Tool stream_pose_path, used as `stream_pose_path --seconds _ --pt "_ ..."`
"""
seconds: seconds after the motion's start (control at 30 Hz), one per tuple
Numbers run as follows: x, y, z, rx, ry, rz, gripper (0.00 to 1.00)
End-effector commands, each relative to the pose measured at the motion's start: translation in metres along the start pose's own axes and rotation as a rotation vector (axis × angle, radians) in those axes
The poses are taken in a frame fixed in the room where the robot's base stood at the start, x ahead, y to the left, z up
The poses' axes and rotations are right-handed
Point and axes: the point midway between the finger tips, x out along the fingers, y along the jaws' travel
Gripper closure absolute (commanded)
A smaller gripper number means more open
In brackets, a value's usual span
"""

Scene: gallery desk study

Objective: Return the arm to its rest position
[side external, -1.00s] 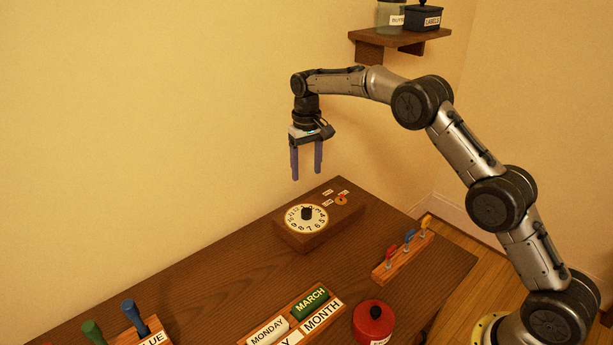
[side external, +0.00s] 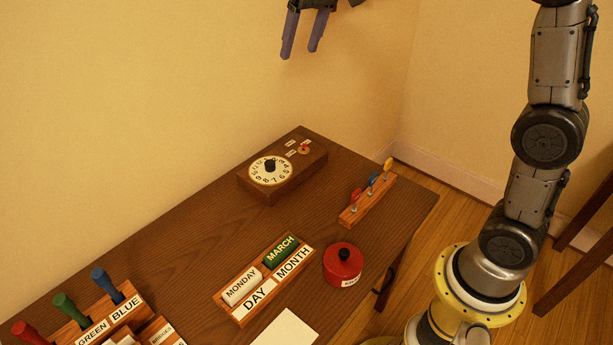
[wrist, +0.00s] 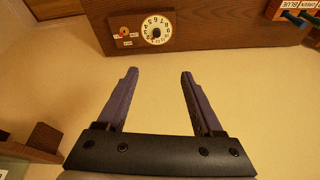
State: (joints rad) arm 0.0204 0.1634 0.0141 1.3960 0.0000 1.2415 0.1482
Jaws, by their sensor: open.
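My gripper (side external: 302,36) is at the top of the side external view, high above the desk and in front of the wall. Its two purple fingers are apart with nothing between them. The wrist view also shows the open fingers (wrist: 158,95), with the wall behind them. My arm's upper links rise out of the top of the side view, so part of the arm is hidden. The desk (side external: 180,240) lies well below the gripper.
A dial box (side external: 290,180) sits at the desk's back. The air around the gripper looks clear.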

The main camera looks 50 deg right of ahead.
Motion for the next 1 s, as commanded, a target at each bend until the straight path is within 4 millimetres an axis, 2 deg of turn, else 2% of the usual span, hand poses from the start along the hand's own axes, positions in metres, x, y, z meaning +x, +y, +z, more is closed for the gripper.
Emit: stream_pose_path --seconds 0.03,0.2,0.4,0.57,0.7,0.83,0.9,1.0 --pt "-0.018 0.002 0.018 -0.007 0.023 -0.004 0.32" --pt "-0.053 0.009 0.077 -0.028 0.087 -0.015 0.32" --pt "-0.069 0.019 0.155 -0.06 0.15 -0.024 0.32" --pt "-0.057 0.029 0.223 -0.091 0.187 -0.028 0.32" --pt "-0.03 0.037 0.273 -0.119 0.194 -0.027 0.32" --pt "-0.005 0.041 0.3 -0.139 0.168 -0.023 0.32" --pt "0.006 0.042 0.307 -0.149 0.15 -0.021 0.32" --pt "0.01 0.042 0.307 -0.16 0.157 -0.02 0.32"
